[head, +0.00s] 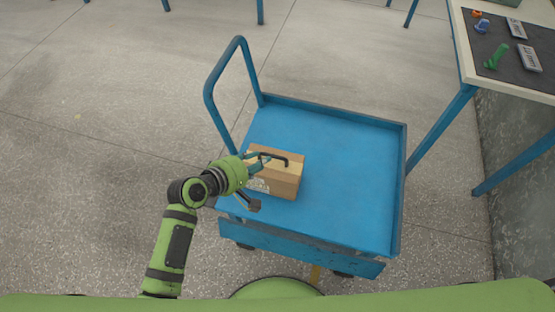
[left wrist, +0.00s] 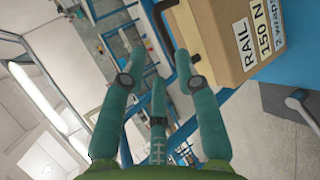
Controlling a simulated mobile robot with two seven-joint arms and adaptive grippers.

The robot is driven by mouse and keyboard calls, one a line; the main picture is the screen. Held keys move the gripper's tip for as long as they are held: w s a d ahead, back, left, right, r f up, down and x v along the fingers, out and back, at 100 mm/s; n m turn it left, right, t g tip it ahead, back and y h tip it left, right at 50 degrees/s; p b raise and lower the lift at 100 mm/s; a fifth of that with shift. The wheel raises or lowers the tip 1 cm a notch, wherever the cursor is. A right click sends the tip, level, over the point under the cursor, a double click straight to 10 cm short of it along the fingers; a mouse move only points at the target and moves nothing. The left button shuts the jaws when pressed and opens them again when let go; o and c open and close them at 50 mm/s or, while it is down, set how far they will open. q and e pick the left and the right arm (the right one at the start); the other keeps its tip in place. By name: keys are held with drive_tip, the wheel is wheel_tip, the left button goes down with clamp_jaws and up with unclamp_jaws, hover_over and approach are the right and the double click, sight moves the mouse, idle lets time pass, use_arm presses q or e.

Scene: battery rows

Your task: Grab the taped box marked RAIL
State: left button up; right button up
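The brown cardboard box (head: 288,182) sits on the blue cart near its left side. It has a black handle (head: 275,157) on top. In the left wrist view the box (left wrist: 215,35) is at the upper right, with white labels reading RAIL, 150 N and "2 wraps". The black handle (left wrist: 162,12) shows at its edge. My left gripper (head: 257,182) is at the left side of the box, its teal fingers spread. In the left wrist view the gripper (left wrist: 158,65) is open, with nothing held between its fingers. My right gripper is not in view.
The blue cart (head: 345,180) has a raised rim and a tall push handle (head: 212,95) at left. Its deck right of the box is clear. A table (head: 463,50) at upper right bears a dark mat with a green item (head: 496,57) and grey labelled blocks (head: 529,58).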

sight(272, 155)
use_arm(q)
drive_tip(key=shift+x, duration=3.25)
drive_tip(key=shift+a+f, duration=0.1)
drive_tip(key=shift+a, duration=0.1)
clamp_jaws()
drive_tip(key=shift+w+r, duration=0.25)
drive_tip(key=shift+r, duration=0.05)
